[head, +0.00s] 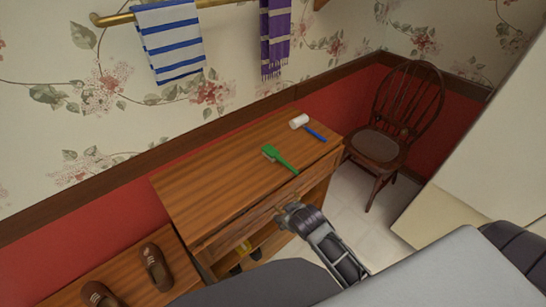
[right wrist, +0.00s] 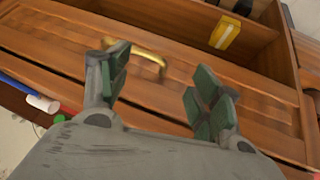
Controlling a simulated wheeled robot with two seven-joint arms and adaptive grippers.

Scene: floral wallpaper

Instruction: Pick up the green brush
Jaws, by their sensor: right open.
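The green brush (head: 281,160) lies on the wooden cabinet top (head: 215,180), near its front edge. In the right wrist view only a bit of green (right wrist: 66,113) shows past the gripper body at the left. My right gripper (head: 288,213) is in front of the cabinet, lower in the picture than the brush and apart from it. In the right wrist view my right gripper (right wrist: 160,88) is open and empty, its fingers facing the drawer front and a brass handle (right wrist: 145,58). My left gripper is not in view.
A white-headed roller with a blue handle (head: 315,134) lies behind and right of the brush. A wooden chair (head: 390,135) stands to the right. Shoes (head: 155,267) rest on a lower bench at left. Towels (head: 168,43) hang on a wall rail. The cabinet top's left part is clear.

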